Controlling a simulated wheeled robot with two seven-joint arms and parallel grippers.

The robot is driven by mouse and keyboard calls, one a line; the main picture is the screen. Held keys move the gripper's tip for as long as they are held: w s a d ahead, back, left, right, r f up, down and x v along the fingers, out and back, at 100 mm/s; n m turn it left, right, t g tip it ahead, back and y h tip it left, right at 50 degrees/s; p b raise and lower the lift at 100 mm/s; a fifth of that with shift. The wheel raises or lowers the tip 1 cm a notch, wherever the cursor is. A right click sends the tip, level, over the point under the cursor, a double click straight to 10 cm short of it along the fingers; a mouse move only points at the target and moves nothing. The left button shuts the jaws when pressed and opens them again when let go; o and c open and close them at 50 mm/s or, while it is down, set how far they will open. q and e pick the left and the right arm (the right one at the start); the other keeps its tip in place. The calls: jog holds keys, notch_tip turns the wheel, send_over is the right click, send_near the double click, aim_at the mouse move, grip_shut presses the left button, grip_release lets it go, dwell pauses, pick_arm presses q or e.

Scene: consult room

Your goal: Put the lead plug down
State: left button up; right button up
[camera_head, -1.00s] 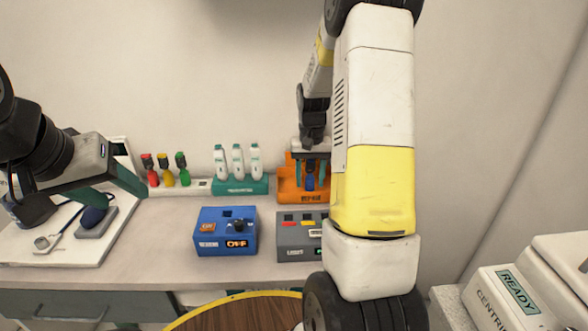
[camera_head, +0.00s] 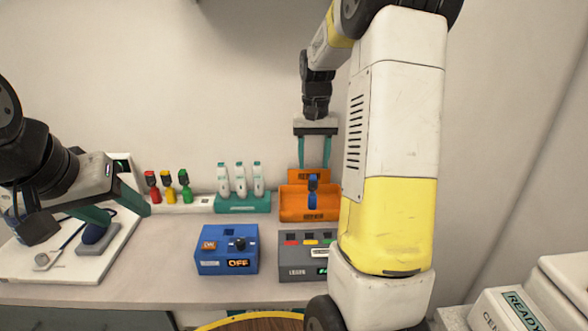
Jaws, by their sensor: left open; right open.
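A blue plug (camera_head: 312,193) stands upright in the orange holder (camera_head: 292,212) at the back of the counter. My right gripper (camera_head: 314,165) is open above the plug, pointing down, its teal fingers apart and clear of it. A red plug (camera_head: 152,187), a yellow plug (camera_head: 168,187) and a green plug (camera_head: 185,187) stand in a white strip (camera_head: 205,202) at the back left. My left gripper (camera_head: 122,212) is open and empty at the left, over the edge of a white board (camera_head: 70,270).
A teal rack (camera_head: 242,205) holds white vials. A dark blue device (camera_head: 95,235) lies on the white board. My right arm hides the counter's right part.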

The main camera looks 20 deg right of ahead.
jog(key=s+a+r+n+t, duration=0.1)
jog(key=s+a+r+t, duration=0.1)
jog(key=s+a, duration=0.2)
jog(key=s+a+r+n+t+y, duration=0.1)
jog(key=s+a+r+t, duration=0.1)
jog(key=s, duration=0.8)
jog(key=s+a+r+n+t+y, duration=0.1)
jog(key=s+a+r+t, duration=0.1)
jog(key=s+a+r, duration=0.2)
jog(key=s+a, duration=0.2)
jog(key=s, duration=0.2)
jog(key=shift+a+r+n, duration=0.15)
jog(key=shift+a+n, duration=0.15)
